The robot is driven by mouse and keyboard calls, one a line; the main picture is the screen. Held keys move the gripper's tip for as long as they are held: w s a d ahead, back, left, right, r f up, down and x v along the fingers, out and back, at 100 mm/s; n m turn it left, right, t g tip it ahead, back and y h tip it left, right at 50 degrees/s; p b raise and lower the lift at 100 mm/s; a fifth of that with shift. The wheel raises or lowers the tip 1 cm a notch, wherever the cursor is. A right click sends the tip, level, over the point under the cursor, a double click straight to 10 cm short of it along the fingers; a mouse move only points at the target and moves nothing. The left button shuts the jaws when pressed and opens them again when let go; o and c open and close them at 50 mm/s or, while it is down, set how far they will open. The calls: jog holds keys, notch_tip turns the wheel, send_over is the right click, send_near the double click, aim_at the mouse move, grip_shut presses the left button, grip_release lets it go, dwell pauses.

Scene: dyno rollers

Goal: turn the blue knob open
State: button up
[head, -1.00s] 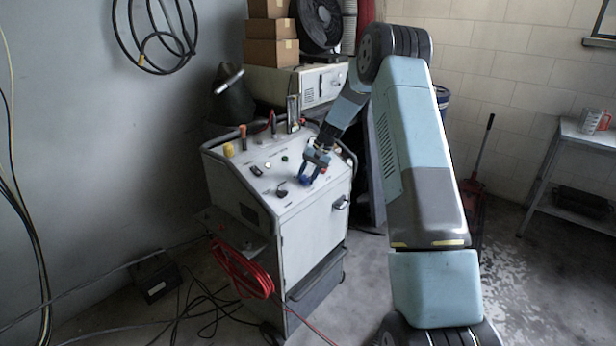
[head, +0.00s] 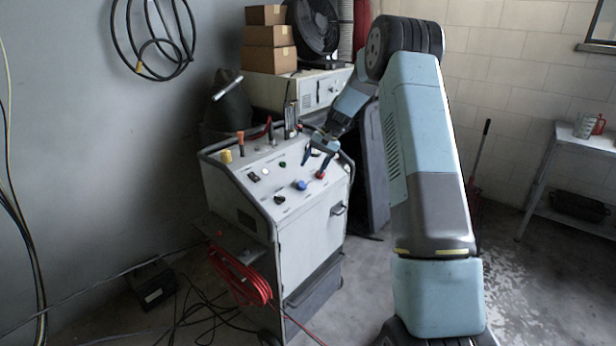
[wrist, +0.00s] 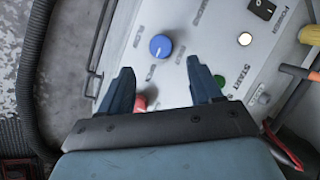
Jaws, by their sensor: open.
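The blue knob (head: 300,185) is on the sloped top panel of the grey machine (head: 312,243), near its front right. It shows whole in the wrist view (wrist: 161,46), with a pale mark on its face. My gripper (head: 318,162) is open and empty, above the panel, behind and right of the blue knob in the head view. In the wrist view its two fingers (wrist: 163,80) are spread, with the knob beyond their tips and apart from them. I cannot tell their exact height over the panel.
A red knob (head: 320,174) sits close to my gripper and shows partly between the fingers in the wrist view (wrist: 141,103). A door handle (head: 337,209) sticks out below.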

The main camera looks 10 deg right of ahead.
jog(key=v, duration=0.6)
jog(key=shift+r, duration=0.1)
